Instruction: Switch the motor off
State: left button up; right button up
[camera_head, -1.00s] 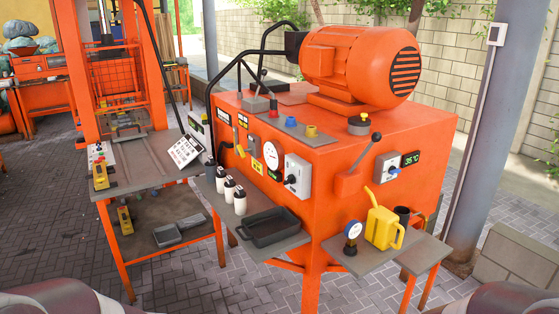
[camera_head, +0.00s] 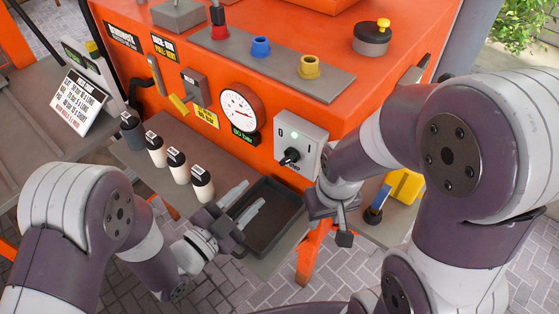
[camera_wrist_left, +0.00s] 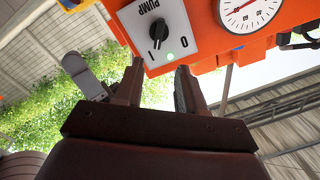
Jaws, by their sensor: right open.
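A grey switch box (camera_head: 312,135) marked 0 and I, with a black rotary knob (camera_head: 291,156) and a lit green lamp, is on the orange machine's front. The left wrist view shows the box (camera_wrist_left: 178,15) marked PUMP, and the knob (camera_wrist_left: 158,29); its exact setting is hard to tell. My left gripper (camera_head: 243,204) is open and empty over the dark tray, below and left of the knob. Its spread fingers (camera_wrist_left: 157,88) show below the box, apart from it. My right gripper (camera_head: 343,220) is open, below and right of the box. The motor is out of view.
The dark tray (camera_head: 272,247) lies on a shelf beside several white bottles (camera_head: 177,167). A round gauge (camera_head: 241,111) is left of the switch box. A yellow can (camera_head: 404,187) and a blue-topped item (camera_head: 380,200) stand behind my right arm.

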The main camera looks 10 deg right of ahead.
aim_at(287, 162)
pick_arm(q)
jog(key=p+x, duration=0.2)
jog(key=x, duration=0.9)
jog(key=shift+s, duration=0.1)
jog(key=shift+d+r, duration=0.1)
jog(key=shift+d, duration=0.25)
pick_arm(e)
jog(key=shift+s+d+r, duration=0.1)
jog(key=shift+s+r, duration=0.05)
jog(key=shift+r, duration=0.45)
jog(key=shift+s+d+r, duration=0.1)
jog(key=shift+s+r, duration=0.05)
jog(key=shift+r, duration=0.4)
pick_arm(q)
grip_shut()
pick_arm(e)
jog(key=shift+w, duration=0.1)
